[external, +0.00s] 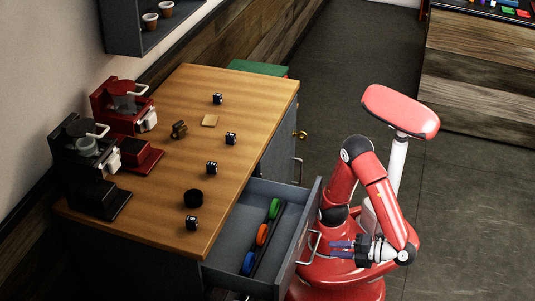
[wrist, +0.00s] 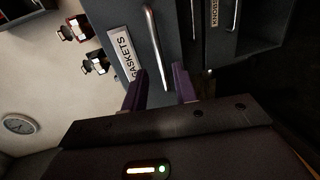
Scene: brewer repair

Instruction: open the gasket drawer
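The gasket drawer (external: 298,240) is pulled out from the counter in the external view. Green, orange and blue rings (external: 262,234) lie inside it. In the wrist view, its grey front (wrist: 120,20) bears a "GASKETS" label (wrist: 122,54) and a silver bar handle (wrist: 155,42). The handle also shows in the external view (external: 313,246). My gripper (external: 334,249) is just outside the drawer front, level with the handle. In the wrist view my gripper's purple fingers (wrist: 161,72) are apart, with the handle's lower end appearing between them. I see no finger clearly touching the handle.
The wooden counter (external: 175,105) holds several small black dice-like cubes and a black puck (external: 193,197). Red (external: 125,108) and black (external: 88,160) brewers stand at its left. A "KNOBS" drawer (wrist: 240,28) is beside the gasket drawer. Open floor (external: 335,110) lies behind the arm.

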